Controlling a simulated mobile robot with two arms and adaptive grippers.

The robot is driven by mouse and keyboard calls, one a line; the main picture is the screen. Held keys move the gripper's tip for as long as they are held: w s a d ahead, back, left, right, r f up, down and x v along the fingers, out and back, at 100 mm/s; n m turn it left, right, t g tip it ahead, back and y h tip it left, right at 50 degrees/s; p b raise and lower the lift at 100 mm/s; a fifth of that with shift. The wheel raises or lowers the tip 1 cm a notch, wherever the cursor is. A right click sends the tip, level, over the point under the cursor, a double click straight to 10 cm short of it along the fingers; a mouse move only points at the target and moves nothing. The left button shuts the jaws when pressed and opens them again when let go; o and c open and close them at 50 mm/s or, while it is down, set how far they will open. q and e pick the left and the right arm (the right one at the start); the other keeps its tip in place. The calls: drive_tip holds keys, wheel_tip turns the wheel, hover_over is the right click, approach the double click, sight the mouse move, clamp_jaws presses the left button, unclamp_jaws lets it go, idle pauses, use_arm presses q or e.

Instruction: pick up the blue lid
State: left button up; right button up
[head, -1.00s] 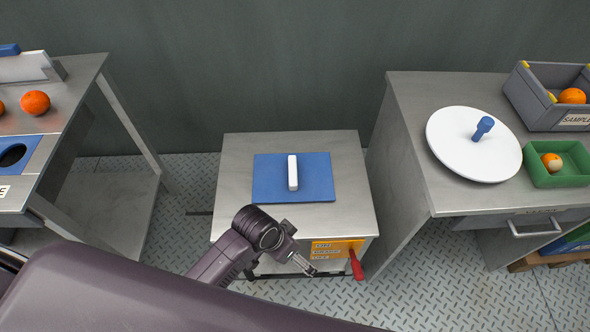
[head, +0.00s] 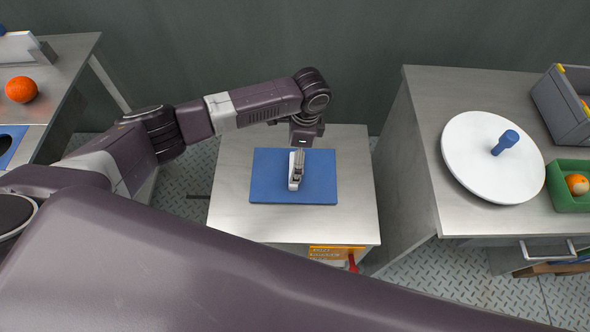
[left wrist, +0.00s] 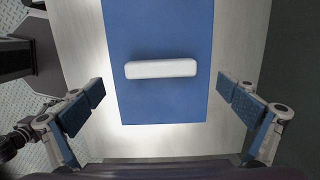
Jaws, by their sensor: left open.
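The blue lid (head: 262,184) lies flat on top of the steel cabinet in the middle of the head view. Its white bar handle (head: 294,184) stands at its centre, partly hidden by my gripper. In the left wrist view the lid (left wrist: 160,100) fills the middle and the handle (left wrist: 161,69) runs crosswise. My left gripper (head: 298,172) points down over the handle. In the wrist view its open fingers (left wrist: 158,108) are wide apart, one either side of the lid, with nothing between the pads. My right gripper is not in view.
Right, a bench (head: 425,95) holds a white disc (head: 472,165) with a blue knob, a green tray (head: 565,201) and a grey bin (head: 567,100). Left, a bench holds an orange (head: 21,89).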

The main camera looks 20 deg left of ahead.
sight(272, 167)
use_arm(q)
drive_tip(key=f, duration=0.6)
drive_tip(key=shift+a+f, duration=0.2)
drive_tip(key=shift+f, duration=0.15)
drive_tip(key=c, duration=1.1)
drive_tip(key=shift+r, duration=0.15)
